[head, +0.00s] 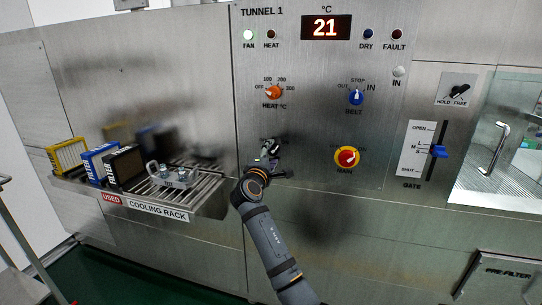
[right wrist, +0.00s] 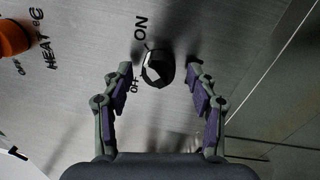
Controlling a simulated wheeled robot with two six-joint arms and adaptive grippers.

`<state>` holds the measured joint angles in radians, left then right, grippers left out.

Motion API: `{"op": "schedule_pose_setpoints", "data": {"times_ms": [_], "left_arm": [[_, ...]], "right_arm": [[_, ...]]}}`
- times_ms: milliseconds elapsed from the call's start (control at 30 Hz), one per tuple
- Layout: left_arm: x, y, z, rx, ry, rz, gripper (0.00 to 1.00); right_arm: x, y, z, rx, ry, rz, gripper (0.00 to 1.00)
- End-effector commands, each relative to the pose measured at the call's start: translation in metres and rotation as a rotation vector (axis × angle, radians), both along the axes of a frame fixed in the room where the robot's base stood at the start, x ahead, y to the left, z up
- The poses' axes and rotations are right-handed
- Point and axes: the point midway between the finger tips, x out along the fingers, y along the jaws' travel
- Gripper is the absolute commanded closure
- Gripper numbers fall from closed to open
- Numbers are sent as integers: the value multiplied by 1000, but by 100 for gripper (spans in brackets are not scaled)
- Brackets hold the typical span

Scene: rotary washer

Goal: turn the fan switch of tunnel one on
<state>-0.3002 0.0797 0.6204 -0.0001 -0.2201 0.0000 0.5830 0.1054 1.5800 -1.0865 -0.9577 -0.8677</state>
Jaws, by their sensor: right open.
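The fan switch (right wrist: 158,68) is a small black knob on the steel panel, with ON and OFF lettering beside it in the right wrist view. The knob's face is tilted towards the ON side, as far as I can tell. My right gripper (right wrist: 159,72) is open, with one finger on each side of the knob; I cannot tell whether they touch it. My left gripper is out of view.
The orange heat dial (head: 274,91) is above my gripper, the blue belt knob (head: 356,97) and red-yellow button (head: 347,157) to its right. The cooling rack (head: 212,203) juts out at left with filters on it. A blue gate lever (head: 439,152) is at right.

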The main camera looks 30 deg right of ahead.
Motion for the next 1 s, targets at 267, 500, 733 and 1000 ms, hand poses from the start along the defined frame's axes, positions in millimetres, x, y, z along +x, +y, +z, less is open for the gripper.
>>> {"op": "schedule_pose_setpoints", "data": {"times_ms": [267, 500, 733, 1000], "left_arm": [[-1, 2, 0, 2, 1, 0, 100], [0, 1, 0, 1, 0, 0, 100], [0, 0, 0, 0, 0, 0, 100], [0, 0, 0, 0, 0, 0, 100]], "right_arm": [[-19, 24, -3, 4, -1, 2, 41], [-44, 53, -6, 2, -1, 2, 41], [-49, 57, -5, -1, 1, 0, 41], [-49, 57, -6, 0, 0, 0, 41]]}}
